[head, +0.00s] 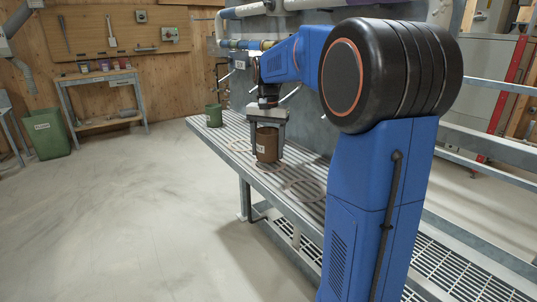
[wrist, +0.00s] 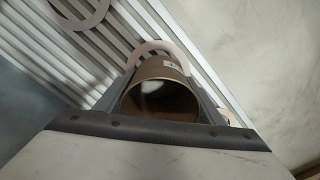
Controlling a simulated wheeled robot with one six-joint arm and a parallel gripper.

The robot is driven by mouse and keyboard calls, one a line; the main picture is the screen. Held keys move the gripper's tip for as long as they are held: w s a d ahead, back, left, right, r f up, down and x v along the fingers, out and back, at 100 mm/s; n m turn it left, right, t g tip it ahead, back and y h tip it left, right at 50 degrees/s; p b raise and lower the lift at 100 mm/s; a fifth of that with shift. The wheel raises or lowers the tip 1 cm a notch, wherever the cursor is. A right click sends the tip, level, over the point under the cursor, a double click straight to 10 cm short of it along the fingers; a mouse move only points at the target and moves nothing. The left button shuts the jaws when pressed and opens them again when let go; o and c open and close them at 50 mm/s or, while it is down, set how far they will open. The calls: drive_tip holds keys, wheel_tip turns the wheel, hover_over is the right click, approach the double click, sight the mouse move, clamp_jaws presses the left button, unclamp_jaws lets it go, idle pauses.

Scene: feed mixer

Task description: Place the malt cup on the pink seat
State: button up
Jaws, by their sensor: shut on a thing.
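The brown cup (head: 267,147), taken as the malt cup, has a small pale label too small to read. My gripper (head: 266,132) is shut on it, a finger on each side, and holds it upright over the slatted bench. In the wrist view the cup (wrist: 160,98) shows its open mouth between the fingers. A pale pinkish ring (wrist: 167,47), likely the pink seat, shows as an arc behind the cup; the cup hides the rest. I cannot tell whether the cup touches the bench.
A green cup (head: 213,116) stands at the bench's far end. Ring marks lie on the bench, one left of the cup (head: 240,144) and one nearer (head: 303,188). A grey upright panel (head: 245,88) backs the bench.

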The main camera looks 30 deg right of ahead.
sight(269, 131)
drive_tip(key=shift+f, duration=0.7)
drive_tip(key=shift+d+f, duration=0.2)
drive_tip(key=shift+f, duration=0.15)
drive_tip(key=shift+f, duration=0.1)
drive_tip(key=o, duration=1.1)
wheel_tip(269, 131, up, 12)
drive_tip(key=shift+r, duration=0.1)
